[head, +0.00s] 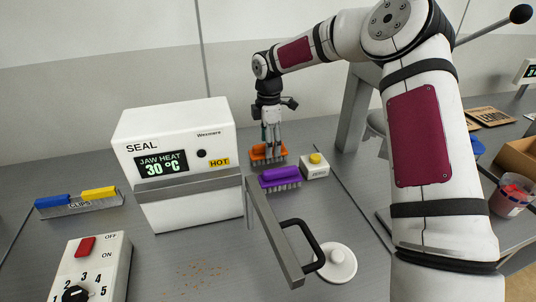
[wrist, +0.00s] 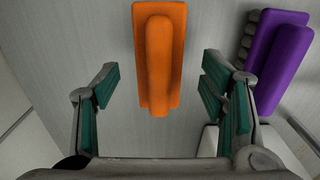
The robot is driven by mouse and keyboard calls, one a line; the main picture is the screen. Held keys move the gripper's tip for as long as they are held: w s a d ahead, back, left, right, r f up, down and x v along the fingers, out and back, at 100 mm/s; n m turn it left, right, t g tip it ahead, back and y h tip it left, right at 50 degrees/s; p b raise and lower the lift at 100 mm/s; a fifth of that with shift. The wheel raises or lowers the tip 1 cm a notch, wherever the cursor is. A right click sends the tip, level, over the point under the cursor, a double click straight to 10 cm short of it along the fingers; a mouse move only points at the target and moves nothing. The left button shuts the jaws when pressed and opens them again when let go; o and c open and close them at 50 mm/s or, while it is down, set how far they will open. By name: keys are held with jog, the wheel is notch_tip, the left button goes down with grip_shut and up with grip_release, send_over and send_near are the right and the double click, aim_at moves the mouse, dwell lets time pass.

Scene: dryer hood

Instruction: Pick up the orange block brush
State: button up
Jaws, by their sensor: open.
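The orange block brush (head: 267,153) lies on the grey bench behind the purple brush in the head view. In the wrist view the orange brush (wrist: 160,55) stands lengthwise at the upper middle, its near end between my fingers. My gripper (head: 270,140) points down over it, and in the wrist view my gripper (wrist: 163,95) is open, its green pads apart on both sides of the brush. Neither pad visibly touches it. The exact height of the fingers above the bench is hard to tell.
A purple brush (head: 280,178) lies close in front, and shows at right in the wrist view (wrist: 285,55).

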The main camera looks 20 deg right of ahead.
notch_tip(320, 180, down, 3)
jog(key=shift+f, duration=0.15)
jog(key=c, duration=1.3)
notch_tip(320, 180, up, 10)
jog(key=shift+a+r+b, duration=0.1)
jog(key=shift+b, duration=0.45)
